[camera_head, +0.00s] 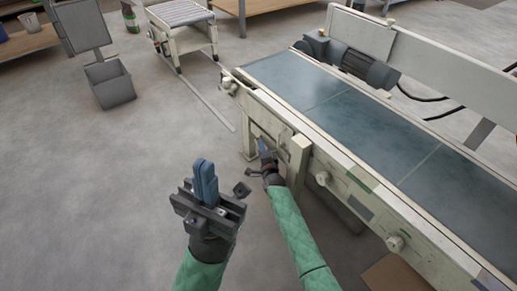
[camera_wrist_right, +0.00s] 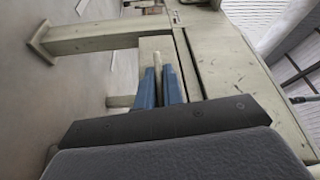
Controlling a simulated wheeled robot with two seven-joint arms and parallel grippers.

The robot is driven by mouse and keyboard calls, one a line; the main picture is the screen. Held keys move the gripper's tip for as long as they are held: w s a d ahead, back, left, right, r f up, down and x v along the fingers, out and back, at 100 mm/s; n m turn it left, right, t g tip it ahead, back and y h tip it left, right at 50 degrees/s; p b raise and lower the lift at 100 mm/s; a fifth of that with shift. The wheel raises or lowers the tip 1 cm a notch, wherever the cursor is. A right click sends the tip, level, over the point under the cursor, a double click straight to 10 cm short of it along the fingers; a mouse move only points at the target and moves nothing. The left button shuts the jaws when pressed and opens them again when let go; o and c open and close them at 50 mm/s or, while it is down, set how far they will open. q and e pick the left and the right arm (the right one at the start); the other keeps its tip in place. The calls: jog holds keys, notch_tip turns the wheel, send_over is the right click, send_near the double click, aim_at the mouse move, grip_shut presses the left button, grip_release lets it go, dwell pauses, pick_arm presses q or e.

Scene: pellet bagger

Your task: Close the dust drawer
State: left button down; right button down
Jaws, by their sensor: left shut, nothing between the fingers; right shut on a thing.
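My right gripper (camera_head: 265,152) is low beside the conveyor's near side, partly hidden by its own wrist. In the right wrist view its blue fingers (camera_wrist_right: 160,90) are shut on a narrow pale bar (camera_wrist_right: 158,70), which looks like a handle. A cream block (camera_wrist_right: 154,47) is just beyond the fingertips. In the head view a cream upright panel (camera_head: 299,158) stands right of the gripper, against the conveyor frame. I cannot tell for certain which part is the dust drawer or how far it is open. My left gripper (camera_head: 204,180) is shut and empty, fingers pointing up, over open floor.
The conveyor (camera_head: 350,120) with its blue-grey belt runs along the right. Its cream leg (camera_head: 249,140) stands close to my right gripper. A grey bin on a stand (camera_head: 110,85) and a roller table (camera_head: 180,18) are further back.

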jog(key=shift+w+d, duration=0.35)
jog(key=shift+d, duration=0.15)
jog(key=c, duration=1.5)
grip_release()
jog(key=shift+d, duration=0.1)
